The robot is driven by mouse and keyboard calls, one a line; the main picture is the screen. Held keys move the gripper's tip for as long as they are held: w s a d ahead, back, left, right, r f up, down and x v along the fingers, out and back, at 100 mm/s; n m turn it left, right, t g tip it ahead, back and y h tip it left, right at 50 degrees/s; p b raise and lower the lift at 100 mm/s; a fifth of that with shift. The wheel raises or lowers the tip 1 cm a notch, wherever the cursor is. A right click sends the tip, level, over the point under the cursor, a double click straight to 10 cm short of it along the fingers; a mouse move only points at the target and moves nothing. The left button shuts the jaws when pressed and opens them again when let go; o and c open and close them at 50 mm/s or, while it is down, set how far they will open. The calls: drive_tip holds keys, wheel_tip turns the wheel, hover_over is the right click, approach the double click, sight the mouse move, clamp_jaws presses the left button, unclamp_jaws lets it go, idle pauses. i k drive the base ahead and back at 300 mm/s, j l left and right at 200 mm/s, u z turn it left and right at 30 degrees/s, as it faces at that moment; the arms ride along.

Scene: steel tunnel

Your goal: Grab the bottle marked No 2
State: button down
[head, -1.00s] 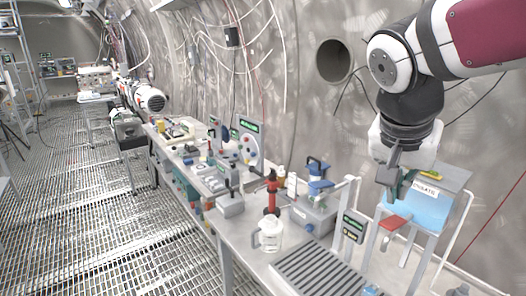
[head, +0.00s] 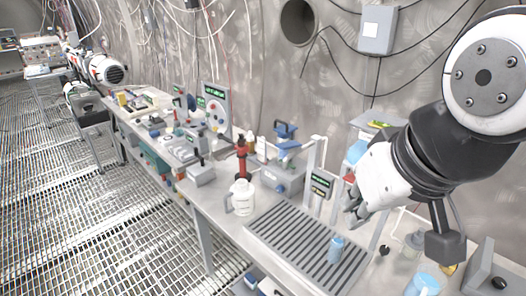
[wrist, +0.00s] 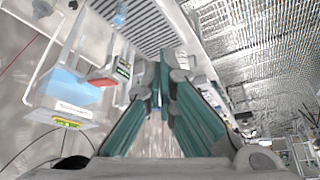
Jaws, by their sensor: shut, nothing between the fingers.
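I cannot read a "No 2" mark on any bottle. A white jug-like bottle (head: 242,197) with a handle stands upright near the bench's front edge. A small blue bottle (head: 336,248) stands on the slatted grey rack, and a small white bottle (head: 261,147) stands farther back beside the blue-topped device. My gripper (head: 352,214) is shut and empty above the right part of the bench, apart from these bottles. Its teal finger pads (wrist: 163,72) show in the wrist view.
The slatted rack (head: 290,247) lies in front of a small display stand (head: 319,187). A red stand (head: 242,158) and a blue-topped device (head: 283,172) stand behind the white bottle. A blue container (wrist: 70,88) is left in the wrist view. The grated floor aisle (head: 110,220) is clear.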

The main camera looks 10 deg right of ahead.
sight(336, 249)
drive_tip(key=j+z, duration=0.25)
drive_tip(key=j, duration=0.3)
drive_tip(key=k+j+z, duration=0.1)
drive_tip(key=j+z, duration=0.15)
drive_tip(key=j, duration=0.35)
drive_tip(key=k+j+z, duration=0.2)
drive_tip(key=j, duration=0.35)
drive_tip(key=i, duration=0.1)
